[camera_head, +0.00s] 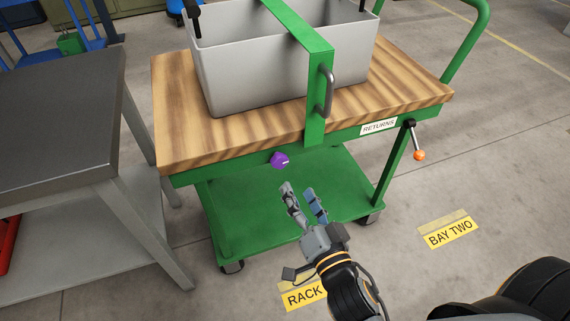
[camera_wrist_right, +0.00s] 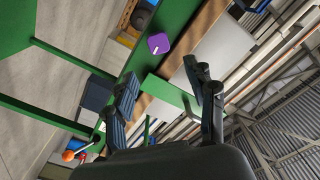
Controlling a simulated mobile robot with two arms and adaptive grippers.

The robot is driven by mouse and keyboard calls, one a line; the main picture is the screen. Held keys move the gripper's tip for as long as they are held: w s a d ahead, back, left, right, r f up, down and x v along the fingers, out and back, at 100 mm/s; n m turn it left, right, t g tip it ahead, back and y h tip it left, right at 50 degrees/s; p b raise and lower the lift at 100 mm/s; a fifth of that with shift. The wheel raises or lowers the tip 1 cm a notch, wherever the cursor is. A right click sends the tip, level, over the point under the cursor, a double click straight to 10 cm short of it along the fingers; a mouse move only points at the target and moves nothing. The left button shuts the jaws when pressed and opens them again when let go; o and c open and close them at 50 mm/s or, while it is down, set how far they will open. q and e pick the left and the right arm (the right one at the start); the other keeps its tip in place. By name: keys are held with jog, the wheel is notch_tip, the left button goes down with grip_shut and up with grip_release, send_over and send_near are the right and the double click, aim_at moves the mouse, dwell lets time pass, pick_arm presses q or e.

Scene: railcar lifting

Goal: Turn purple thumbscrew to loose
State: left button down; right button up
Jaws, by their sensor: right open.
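The purple thumbscrew (camera_head: 280,160) is a small round knob with a white mark, on the green front edge of the cart below the wooden top. It also shows in the right wrist view (camera_wrist_right: 158,44), beyond the fingertips. My right gripper (camera_head: 302,190) is open and empty, below and slightly right of the thumbscrew in the head view, apart from it. Its two spread fingers also show in the right wrist view (camera_wrist_right: 163,78). My left gripper is not in view.
A grey bin (camera_head: 240,70) sits on the wooden cart top (camera_head: 180,120) under a green hinged strap (camera_head: 310,60) with a grey handle. A lever with an orange knob (camera_head: 419,155) hangs at the right. A dark table (camera_head: 60,120) stands left. The floor right of the cart is open.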

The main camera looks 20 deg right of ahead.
aim_at(283, 161)
jog(key=w, duration=0.9)
jog(key=shift+w+a, duration=0.15)
jog(key=c, duration=1.1)
